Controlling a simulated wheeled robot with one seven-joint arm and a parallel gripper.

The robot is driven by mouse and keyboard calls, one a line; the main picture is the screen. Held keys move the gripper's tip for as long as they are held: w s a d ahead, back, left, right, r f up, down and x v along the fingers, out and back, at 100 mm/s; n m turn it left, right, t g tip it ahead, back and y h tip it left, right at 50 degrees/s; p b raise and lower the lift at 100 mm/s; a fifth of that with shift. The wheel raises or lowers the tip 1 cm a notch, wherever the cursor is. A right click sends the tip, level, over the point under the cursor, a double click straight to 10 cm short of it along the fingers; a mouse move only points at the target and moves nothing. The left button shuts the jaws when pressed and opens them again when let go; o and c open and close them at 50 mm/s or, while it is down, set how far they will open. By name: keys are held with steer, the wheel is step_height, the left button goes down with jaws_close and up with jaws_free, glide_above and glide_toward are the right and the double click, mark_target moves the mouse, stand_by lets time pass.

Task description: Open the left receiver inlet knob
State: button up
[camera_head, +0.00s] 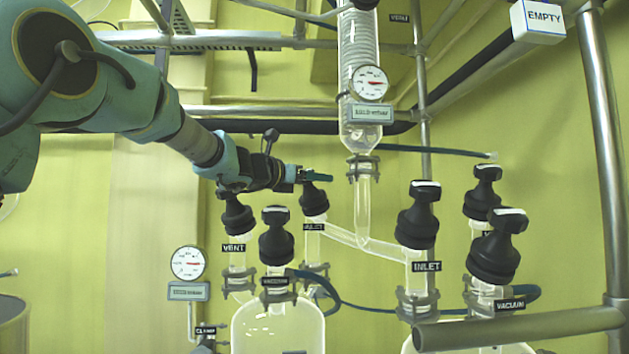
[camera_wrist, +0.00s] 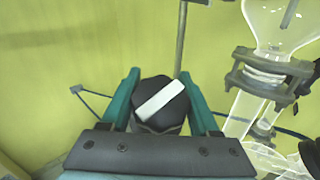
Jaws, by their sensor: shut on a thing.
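The left receiver inlet knob (camera_head: 314,200) is black and stands on a glass neck with an INLET label (camera_head: 314,227), left of the glass column. My gripper (camera_head: 316,175) comes in from the left and is at the knob's top, which it partly hides. In the wrist view the knob (camera_wrist: 147,89) sits between the two teal fingers of my gripper (camera_wrist: 158,76), which are shut on it. A white bar (camera_wrist: 160,100) on its top lies diagonally, rising to the right.
The left vent knob (camera_head: 236,217) is below my wrist, and the left vacuum knob (camera_head: 276,240) is nearer the camera. The right receiver's inlet knob (camera_head: 418,222) and vacuum knob (camera_head: 497,250) stand to the right. The glass column (camera_head: 362,130) is close right of my gripper.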

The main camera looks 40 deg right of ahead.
steer(key=shift+f+t, duration=0.15)
steer(key=shift+t, duration=0.15)
steer(key=n+t+b, duration=0.3)
steer(key=n+b, duration=0.1)
steer(key=shift+w+f+y, duration=0.1)
steer(key=shift+w+y, duration=0.15)
steer(key=shift+y, duration=0.05)
steer(key=shift+w+a+n+t+y+b, duration=0.1)
steer(key=shift+n+t+y+b, duration=0.2)
steer(key=shift+n+t, duration=0.35)
steer(key=shift+w+a+n+t+y+b, duration=0.1)
steer(key=shift+n+t+y+b, duration=0.2)
steer(key=shift+n+t, duration=0.35)
steer(key=shift+r, duration=0.2)
steer(key=shift+w+n+t+y, duration=0.2)
steer(key=shift+n+t+y, duration=0.1)
steer(key=shift+n+t, duration=0.25)
steer(key=shift+w+n, duration=0.1)
steer(key=shift+n, duration=0.15)
steer(key=shift+a+n+t+y+b, duration=0.1)
steer(key=shift+n+t+y+b, duration=0.25)
steer(key=shift+t, duration=0.2)
steer(key=shift+n, duration=0.35)
